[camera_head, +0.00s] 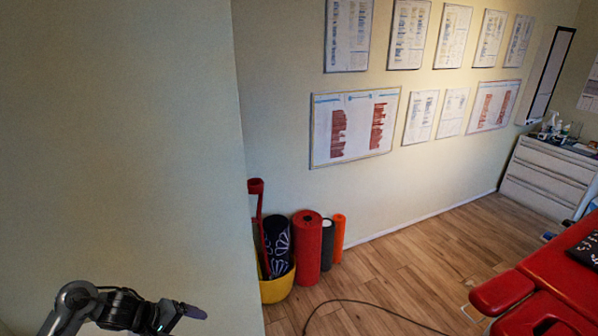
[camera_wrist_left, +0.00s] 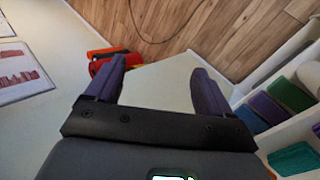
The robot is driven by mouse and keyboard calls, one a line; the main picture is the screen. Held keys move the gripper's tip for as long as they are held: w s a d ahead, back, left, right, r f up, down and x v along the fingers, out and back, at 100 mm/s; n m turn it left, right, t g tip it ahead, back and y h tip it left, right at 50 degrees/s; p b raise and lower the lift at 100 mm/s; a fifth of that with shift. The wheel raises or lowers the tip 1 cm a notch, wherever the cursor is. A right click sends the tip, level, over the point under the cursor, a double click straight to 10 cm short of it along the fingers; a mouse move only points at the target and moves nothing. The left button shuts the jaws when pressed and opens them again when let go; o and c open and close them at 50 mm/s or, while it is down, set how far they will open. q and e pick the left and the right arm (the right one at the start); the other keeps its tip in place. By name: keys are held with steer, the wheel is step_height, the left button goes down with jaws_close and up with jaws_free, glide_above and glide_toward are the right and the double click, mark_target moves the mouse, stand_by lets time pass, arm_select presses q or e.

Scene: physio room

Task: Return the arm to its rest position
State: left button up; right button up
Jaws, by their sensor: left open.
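My left gripper (camera_head: 188,311) comes in at the lower left of the head view, in front of a plain wall. It also shows in the left wrist view (camera_wrist_left: 155,85), where its two purple fingers stand wide apart. Nothing is between the fingers, and the gripper is open and empty. My right gripper is in neither view.
Red, dark and orange rollers (camera_head: 307,248) and a yellow bucket (camera_head: 277,289) stand by the wall corner. A red treatment table (camera_head: 565,270) is at the right. A shelf holding colored items (camera_wrist_left: 270,108) is right of the gripper. The wooden floor (camera_head: 430,250) is mostly clear, with a cable on it.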

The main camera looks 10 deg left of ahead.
arm_select(q)
steer(key=w+a+r+m+t+y, duration=0.2)
steer(key=w+a+y, duration=0.25)
steer(key=a, duration=0.25)
steer(key=w+a+r+m+t+y, duration=0.25)
steer(key=w+a+y, duration=0.2)
steer(key=a, duration=0.25)
steer(key=s+a+r+m+g+y, duration=0.3)
steer(key=s+a+g+y, duration=0.35)
steer(key=a, duration=0.65)
steer(key=s+d+f+m+h, duration=0.2)
steer(key=s+d+f, duration=0.3)
steer(key=d, duration=0.4)
steer(key=s+d+f+m+h, duration=0.2)
steer(key=s+d+f, duration=0.1)
steer(key=d+f, duration=0.6)
steer(key=s+d+f+h, duration=0.2)
steer(key=s+d+h, duration=0.3)
steer(key=s+d, duration=1.3)
steer(key=s+d+r+h, duration=0.1)
steer(key=s+d+r, duration=0.1)
steer(key=s+d, duration=0.3)
steer(key=w+p+v, duration=0.2)
steer(key=p+v, duration=0.6)
steer(key=w+r+p+v, duration=0.1)
steer(key=w+p+v, duration=0.1)
steer(key=p+v, duration=0.7)
steer(key=shift+s+t, duration=0.2)
steer(key=shift+t, duration=0.2)
steer(key=shift+m, duration=0.25)
